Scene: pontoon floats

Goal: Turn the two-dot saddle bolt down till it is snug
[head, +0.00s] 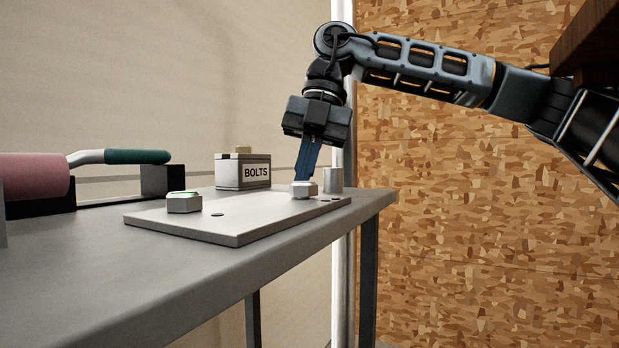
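A pale metal plate (239,232) lies on the grey bench. On it sit two silver, block-like pieces with chamfered corners. The near left piece (184,204) has a green mark on its top. The far right piece (304,191) is directly under my gripper (305,177). My gripper points down, slightly tilted, and its blue fingers reach the top of that piece. The fingers overlap from this side, so I cannot tell whether they are open or shut on it. No dot marks are legible on either piece, so I cannot tell which is the two-dot one.
A grey cylinder (333,179) stands just right of the far piece. A box labelled BOLTS (243,172) stands behind the plate. A pink roller (33,176) and a green-handled tool (137,157) are at the left. The bench (150,280) is clear in front.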

